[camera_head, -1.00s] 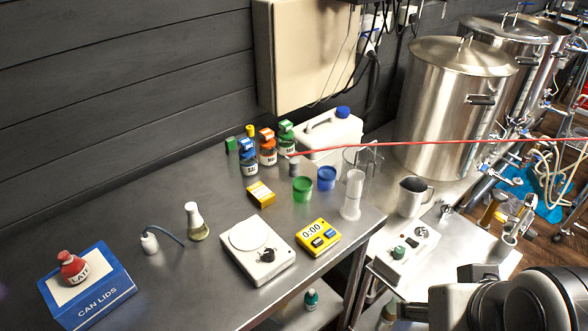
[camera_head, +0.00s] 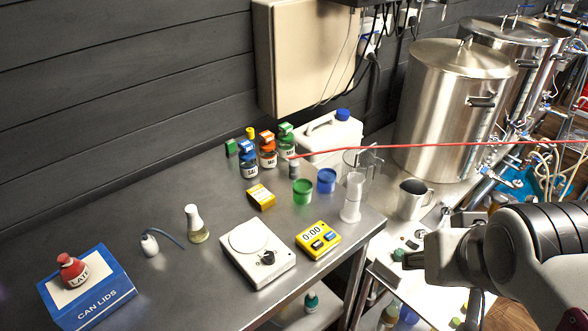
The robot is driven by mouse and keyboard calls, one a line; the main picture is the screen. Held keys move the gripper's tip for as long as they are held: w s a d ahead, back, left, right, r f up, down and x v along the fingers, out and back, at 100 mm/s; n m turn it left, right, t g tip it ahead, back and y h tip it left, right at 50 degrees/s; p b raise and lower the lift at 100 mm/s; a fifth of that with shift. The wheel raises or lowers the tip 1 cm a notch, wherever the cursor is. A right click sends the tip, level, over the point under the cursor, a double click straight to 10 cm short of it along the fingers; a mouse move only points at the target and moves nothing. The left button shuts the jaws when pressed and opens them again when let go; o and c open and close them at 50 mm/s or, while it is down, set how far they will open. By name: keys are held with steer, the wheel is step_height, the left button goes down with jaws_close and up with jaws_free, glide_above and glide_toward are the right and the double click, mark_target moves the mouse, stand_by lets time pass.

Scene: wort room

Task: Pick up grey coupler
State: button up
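A small grey cylindrical piece (camera_head: 294,167), which looks like the grey coupler, stands on the steel bench behind the green cup, beside the orange-capped bottle. The red hose passes right by its top; I cannot tell whether they touch. My gripper (camera_head: 428,262) is at the lower right, beyond the bench's right edge and well apart from this piece. Its fingers are not clear enough to tell open from shut. No held object shows.
The green cup (camera_head: 303,191), blue cup (camera_head: 326,180), clear cylinder (camera_head: 351,200) and yellow timer (camera_head: 318,239) stand near the piece. Capped bottles (camera_head: 267,152) are just left of it. A red hose (camera_head: 430,146) crosses above the bench.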

steer(key=w+a+r+t, duration=0.1)
steer(key=w+r+t, duration=0.1)
steer(key=w, duration=1.3)
steer(key=n+t+y, duration=0.3)
steer(key=n+y, duration=0.3)
steer(key=y, duration=0.1)
glide_above(294, 169)
steer(key=d, duration=0.1)
step_height(294, 169, down, 14)
steer(key=shift+s+f, duration=0.2)
steer(key=shift+s, duration=0.15)
steer(key=shift+d+f, duration=0.1)
steer(key=shift+f, duration=1.7)
steer(key=shift+f, duration=0.1)
